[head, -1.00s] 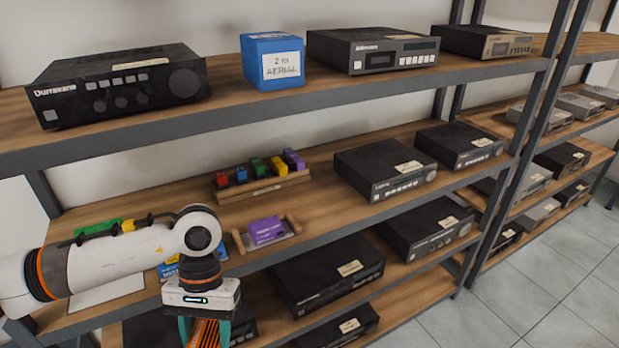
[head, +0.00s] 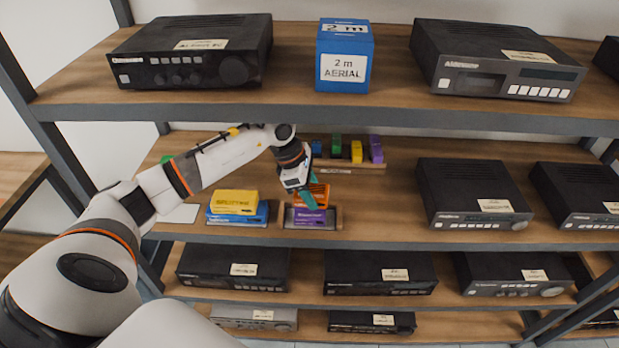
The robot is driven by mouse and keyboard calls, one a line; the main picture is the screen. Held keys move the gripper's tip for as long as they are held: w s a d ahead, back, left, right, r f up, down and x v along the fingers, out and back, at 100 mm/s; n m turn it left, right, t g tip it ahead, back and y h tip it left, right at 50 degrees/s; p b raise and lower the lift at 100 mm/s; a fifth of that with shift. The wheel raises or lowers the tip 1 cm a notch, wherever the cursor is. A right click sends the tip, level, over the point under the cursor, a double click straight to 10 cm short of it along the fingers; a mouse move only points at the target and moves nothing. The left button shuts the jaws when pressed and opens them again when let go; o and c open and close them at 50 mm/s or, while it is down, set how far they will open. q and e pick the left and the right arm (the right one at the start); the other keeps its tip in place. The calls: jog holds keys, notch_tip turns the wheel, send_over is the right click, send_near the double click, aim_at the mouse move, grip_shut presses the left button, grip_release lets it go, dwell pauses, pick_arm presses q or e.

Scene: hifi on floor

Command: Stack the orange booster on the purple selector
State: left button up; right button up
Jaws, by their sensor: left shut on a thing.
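The purple selector (head: 309,217) lies in a wooden-ended holder (head: 337,221) near the front edge of the middle shelf. The orange booster (head: 319,192) is directly above it in the picture. My left gripper (head: 309,196) is shut on the orange booster, with its teal fingers pointing down around it. The fingers hide part of the booster. I cannot tell whether the booster touches the selector's top. My right gripper is out of view.
A yellow splitter (head: 234,201) sits on a blue block (head: 238,217) left of the holder. A rack (head: 352,170) of several coloured blocks stands behind. The upper shelf (head: 300,100) with a blue aerial box (head: 344,58) overhangs my arm. Black hi-fi units (head: 473,193) stand right.

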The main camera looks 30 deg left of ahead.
pick_arm(q)
jog(key=shift+w+a+n, duration=0.15)
jog(key=shift+a+n, duration=0.25)
jog(key=shift+w+f, duration=0.1)
jog(key=shift+f, duration=0.05)
jog(key=shift+w+d+f, duration=0.1)
jog(key=shift+f, duration=0.4)
jog(key=shift+f+b, duration=0.6)
jog(key=shift+f, duration=0.3)
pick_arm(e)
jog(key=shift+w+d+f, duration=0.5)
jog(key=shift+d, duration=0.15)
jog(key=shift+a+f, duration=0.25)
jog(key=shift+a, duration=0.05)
pick_arm(q)
jog(key=shift+f+b, duration=0.55)
jog(key=shift+b, duration=0.35)
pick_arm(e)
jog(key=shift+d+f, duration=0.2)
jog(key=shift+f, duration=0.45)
pick_arm(q)
jog(key=o, duration=1.1)
